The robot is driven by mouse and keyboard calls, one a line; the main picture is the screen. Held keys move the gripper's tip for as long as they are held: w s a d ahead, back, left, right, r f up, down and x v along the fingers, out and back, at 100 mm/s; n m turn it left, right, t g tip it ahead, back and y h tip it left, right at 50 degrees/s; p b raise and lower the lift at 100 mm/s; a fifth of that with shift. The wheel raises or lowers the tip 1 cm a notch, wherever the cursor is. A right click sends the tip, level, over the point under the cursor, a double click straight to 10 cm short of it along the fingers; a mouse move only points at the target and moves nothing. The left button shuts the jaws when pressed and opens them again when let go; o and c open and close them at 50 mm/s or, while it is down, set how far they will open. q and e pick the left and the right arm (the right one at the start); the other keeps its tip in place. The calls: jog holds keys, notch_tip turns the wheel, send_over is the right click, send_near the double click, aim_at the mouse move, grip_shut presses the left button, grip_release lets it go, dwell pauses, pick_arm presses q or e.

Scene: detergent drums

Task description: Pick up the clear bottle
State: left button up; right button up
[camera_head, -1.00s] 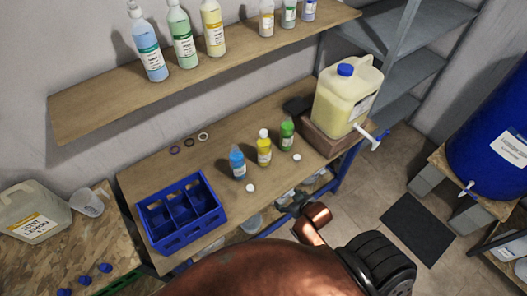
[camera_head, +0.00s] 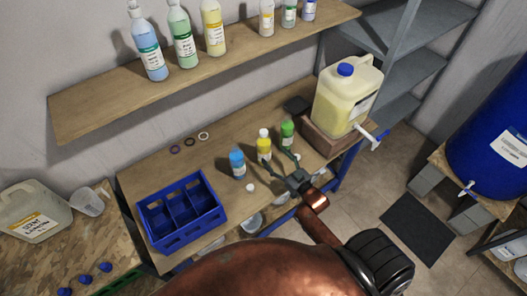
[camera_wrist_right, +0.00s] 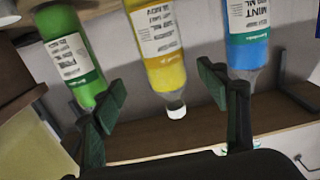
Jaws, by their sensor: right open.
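No bottle is plainly colourless. A small pale bottle (camera_head: 266,18) stands on the wall shelf. On the bench stand a blue bottle (camera_head: 237,163), a yellow bottle (camera_head: 263,145) with a white cap, and a green bottle (camera_head: 287,132). My right gripper (camera_head: 281,162) is open and empty in front of the yellow and green bottles. The right wrist view is upside down: the yellow bottle (camera_wrist_right: 160,45) appears beyond the gap between my fingers (camera_wrist_right: 160,80), the green bottle (camera_wrist_right: 70,50) left, the blue bottle (camera_wrist_right: 246,35) right. My left gripper is not in view.
A blue divided crate (camera_head: 180,212) sits at the bench's left end. A yellow jug (camera_head: 345,95) with a tap stands at its right end. Loose rings (camera_head: 190,141) lie at the back, and a white cap (camera_head: 250,187) lies near the front. The wall shelf (camera_head: 120,105) overhangs behind.

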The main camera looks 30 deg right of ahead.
aim_at(264, 144)
jog(key=shift+w+r, duration=0.2)
jog(key=shift+w, duration=0.1)
jog(key=shift+w+a+r, duration=0.1)
jog(key=shift+w, duration=0.85)
jog(key=w, duration=0.3)
jog(key=w+a+p, duration=0.1)
jog(key=w, duration=0.1)
jog(key=shift+w, duration=0.2)
jog(key=shift+r, duration=0.1)
jog(key=shift+s, duration=0.1)
jog(key=shift+c, duration=0.4)
jog(key=c, duration=1.6)
jog(key=shift+r, duration=0.1)
grip_shut()
